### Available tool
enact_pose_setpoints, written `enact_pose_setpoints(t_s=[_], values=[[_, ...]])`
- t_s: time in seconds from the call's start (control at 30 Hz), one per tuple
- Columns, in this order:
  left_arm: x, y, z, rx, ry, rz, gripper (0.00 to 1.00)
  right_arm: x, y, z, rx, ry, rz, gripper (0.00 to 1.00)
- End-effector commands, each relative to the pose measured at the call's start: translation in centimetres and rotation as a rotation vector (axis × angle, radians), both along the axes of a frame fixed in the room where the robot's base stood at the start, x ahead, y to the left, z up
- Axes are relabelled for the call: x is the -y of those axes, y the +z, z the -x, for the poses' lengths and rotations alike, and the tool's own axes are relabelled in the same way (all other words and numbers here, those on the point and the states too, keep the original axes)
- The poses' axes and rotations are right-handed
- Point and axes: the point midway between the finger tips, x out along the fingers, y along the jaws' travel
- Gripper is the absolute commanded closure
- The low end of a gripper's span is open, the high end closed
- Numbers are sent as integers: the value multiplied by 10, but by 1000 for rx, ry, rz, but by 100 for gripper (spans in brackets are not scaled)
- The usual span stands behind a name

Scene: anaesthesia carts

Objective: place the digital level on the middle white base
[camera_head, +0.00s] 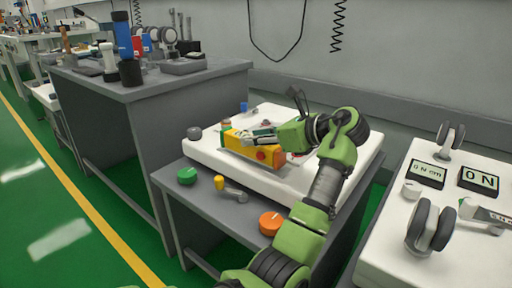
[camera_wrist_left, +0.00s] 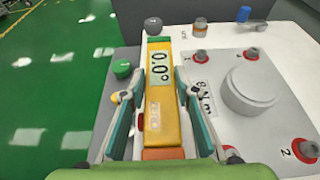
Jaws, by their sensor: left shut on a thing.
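The digital level is a yellow bar (camera_head: 238,146) with a display. In the left wrist view the level (camera_wrist_left: 159,110) shows its screen face up, reading 0.0°. My left gripper (camera_head: 262,140) is shut on it, with one finger along each side in the left wrist view (camera_wrist_left: 160,84). The middle white base (camera_head: 202,150) stands on a grey table. In the head view the level appears over this base; in the wrist view it runs along the base's edge. I cannot tell whether it touches the base. My right gripper is not in view.
Green (camera_head: 187,175) and orange (camera_head: 271,222) knobs and a yellow-tipped lever (camera_head: 219,183) sit at the table's front. The base carries a round white knob (camera_wrist_left: 250,92) and several red-ringed posts. Another white base (camera_head: 394,228) with displays stands right; a cluttered grey table (camera_head: 150,88) stands left.

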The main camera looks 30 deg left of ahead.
Motion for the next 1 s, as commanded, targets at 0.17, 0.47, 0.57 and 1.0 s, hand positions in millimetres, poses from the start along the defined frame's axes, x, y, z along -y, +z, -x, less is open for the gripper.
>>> enact_pose_setpoints(t_s=[0.17, 0.47, 0.57, 1.0], values=[[0, -6, 0, 2, 0, -2, 100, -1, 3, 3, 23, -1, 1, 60], [0, -5, 0, 1, -1, -2, 100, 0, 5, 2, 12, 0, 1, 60], [0, -8, 0, 1, -1, 0, 55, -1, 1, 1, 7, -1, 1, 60], [0, -7, 0, 1, -1, -1, 55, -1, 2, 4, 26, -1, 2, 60]])
